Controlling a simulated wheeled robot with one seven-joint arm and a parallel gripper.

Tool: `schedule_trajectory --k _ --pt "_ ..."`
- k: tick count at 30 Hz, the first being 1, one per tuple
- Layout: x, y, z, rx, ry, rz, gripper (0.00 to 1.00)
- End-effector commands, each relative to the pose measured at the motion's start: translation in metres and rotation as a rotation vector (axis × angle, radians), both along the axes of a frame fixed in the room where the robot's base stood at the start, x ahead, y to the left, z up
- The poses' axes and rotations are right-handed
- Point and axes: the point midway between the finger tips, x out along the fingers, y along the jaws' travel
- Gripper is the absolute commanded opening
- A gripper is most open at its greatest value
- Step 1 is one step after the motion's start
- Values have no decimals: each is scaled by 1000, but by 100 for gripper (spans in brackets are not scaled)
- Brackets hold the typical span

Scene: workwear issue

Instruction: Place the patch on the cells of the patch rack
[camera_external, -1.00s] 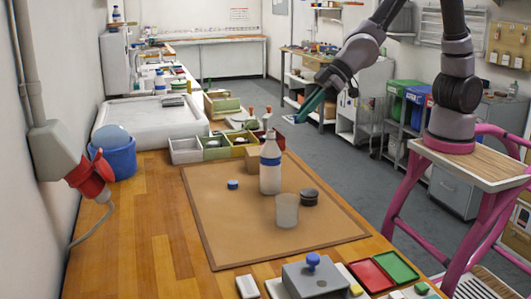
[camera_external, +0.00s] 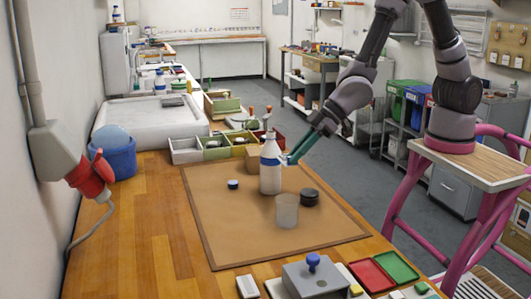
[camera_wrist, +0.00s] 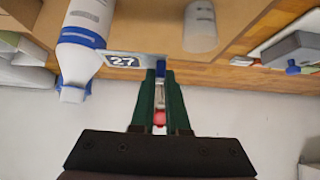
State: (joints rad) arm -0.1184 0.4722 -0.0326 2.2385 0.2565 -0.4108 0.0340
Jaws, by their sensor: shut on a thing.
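My gripper (camera_external: 287,159) has green fingers and hangs just right of the white bottle's upper part, above the brown mat. In the wrist view, my gripper (camera_wrist: 160,80) is shut on a flat patch (camera_wrist: 124,61) marked 27, with a pale border. The patch sticks out to the left of the fingertips, close to the bottle; I cannot tell whether they touch. A row of open bins (camera_external: 186,152) in white, green, yellow and red stands behind the mat. I cannot tell whether it is the patch rack.
A grey box with a blue knob (camera_external: 314,275) and red and green trays (camera_external: 372,275) line the front.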

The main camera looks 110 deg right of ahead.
Motion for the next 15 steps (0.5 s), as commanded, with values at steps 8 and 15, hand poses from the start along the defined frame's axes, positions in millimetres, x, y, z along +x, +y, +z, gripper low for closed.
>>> schedule_trajectory --k 8,15 --pt "-1 0 -71 1 5 -1 0" --pt "0 0 -90 1 1 -1 0"
